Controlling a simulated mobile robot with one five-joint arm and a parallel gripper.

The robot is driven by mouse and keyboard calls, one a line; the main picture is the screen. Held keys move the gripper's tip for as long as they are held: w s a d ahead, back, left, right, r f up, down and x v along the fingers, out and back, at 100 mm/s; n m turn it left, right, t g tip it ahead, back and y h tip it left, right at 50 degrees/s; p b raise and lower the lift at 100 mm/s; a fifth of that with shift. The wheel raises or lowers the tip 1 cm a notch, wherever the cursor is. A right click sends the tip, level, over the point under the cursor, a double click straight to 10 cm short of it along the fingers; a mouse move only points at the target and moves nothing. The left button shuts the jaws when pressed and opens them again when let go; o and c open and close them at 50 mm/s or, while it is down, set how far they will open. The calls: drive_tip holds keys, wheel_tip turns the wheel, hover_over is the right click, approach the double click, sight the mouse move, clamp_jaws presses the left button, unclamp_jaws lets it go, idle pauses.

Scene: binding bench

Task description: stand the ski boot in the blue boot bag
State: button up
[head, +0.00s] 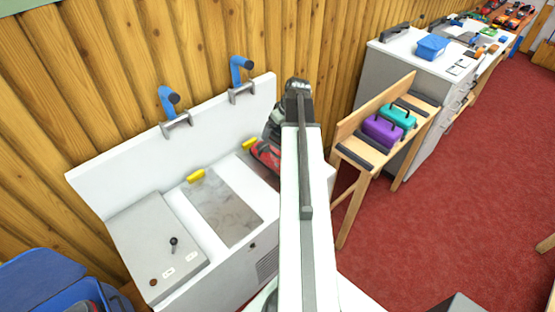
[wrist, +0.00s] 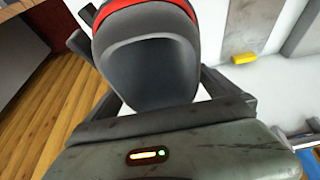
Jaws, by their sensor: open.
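The ski boot, red and dark grey, lies on the white bench (head: 218,270) and is partly hidden by my arm; its red part (head: 265,154) shows in the head view. In the wrist view the boot (wrist: 150,65) is close, a dark rounded end with a red band. My gripper (head: 273,122) is open, with its fingers on either side of that end; I cannot tell whether they touch it. The blue boot bag (head: 40,273) is at the lower left of the head view, cut off by the frame. Something dark and red shows inside it.
Two blue-handled fixtures (head: 168,103) stand on the bench's back panel. Yellow blocks (head: 196,176) sit by a grey plate (head: 225,208). A wooden bench to the right holds a purple case (head: 382,132) and a teal case (head: 398,116). Red carpet (head: 450,190) is open at right.

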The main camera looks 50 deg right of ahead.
drive_tip(key=shift+b+x, duration=0.35)
drive_tip(key=shift+x, duration=0.75)
drive_tip(key=shift+s+r, duration=0.15)
drive_tip(key=shift+c, duration=0.7)
drive_tip(key=c, duration=1.6)
drive_tip(key=shift+r+p, duration=0.15)
drive_tip(key=shift+p, duration=0.15)
